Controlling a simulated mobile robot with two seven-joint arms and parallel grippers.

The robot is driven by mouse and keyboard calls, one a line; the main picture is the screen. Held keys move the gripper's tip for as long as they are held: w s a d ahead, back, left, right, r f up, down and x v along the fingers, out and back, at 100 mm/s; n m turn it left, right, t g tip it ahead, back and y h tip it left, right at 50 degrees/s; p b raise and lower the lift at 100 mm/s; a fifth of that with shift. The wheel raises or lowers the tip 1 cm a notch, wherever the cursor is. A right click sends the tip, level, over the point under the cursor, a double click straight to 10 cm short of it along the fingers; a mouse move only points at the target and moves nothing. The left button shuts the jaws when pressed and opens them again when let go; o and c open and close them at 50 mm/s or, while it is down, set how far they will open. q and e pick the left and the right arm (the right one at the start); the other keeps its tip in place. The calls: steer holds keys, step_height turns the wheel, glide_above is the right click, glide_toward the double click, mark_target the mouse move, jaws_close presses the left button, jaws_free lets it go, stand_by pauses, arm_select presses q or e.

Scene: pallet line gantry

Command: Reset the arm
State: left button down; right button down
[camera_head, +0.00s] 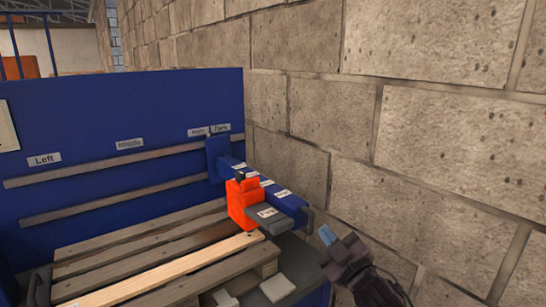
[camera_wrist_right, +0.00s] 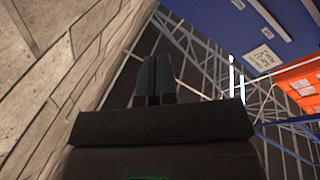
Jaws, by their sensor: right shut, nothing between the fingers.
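My right gripper (camera_head: 329,238) is at the lower right of the head view, close to the stone wall and to the right of the blue arm with the orange block. Its fingers are shut with nothing between them. In the right wrist view the two dark fingers (camera_wrist_right: 153,80) are side by side and point up toward the roof structure. The gripper touches nothing that I can see. My left gripper does not show in either view.
A blue panel (camera_head: 95,100) with labels stands at the left. A blue arm (camera_head: 290,199) carries an orange block (camera_head: 240,205) above a wooden pallet (camera_head: 145,240). The stone wall (camera_head: 430,120) closes off the right side.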

steer(key=s+d+f+m+g+h, duration=0.1)
steer(key=s+d+f+m+h, duration=0.15)
steer(key=f, duration=0.35)
steer(key=s+d+f+m+g+h, duration=0.1)
steer(key=s+d+f+m+h, duration=0.1)
steer(key=s+d+f+m, duration=0.3)
steer(key=s+d+f+m+g+h, duration=0.2)
steer(key=s+d+f, duration=0.2)
steer(key=s+f, duration=0.6)
steer(key=s+d+f+m+g+h, duration=0.2)
steer(key=s+d+f+g, duration=0.1)
steer(key=s+f, duration=0.8)
steer(key=shift+s+d+f, duration=0.25)
steer(key=shift+s+d, duration=0.45)
steer(key=shift+s, duration=0.05)
steer(key=shift+h, duration=0.25)
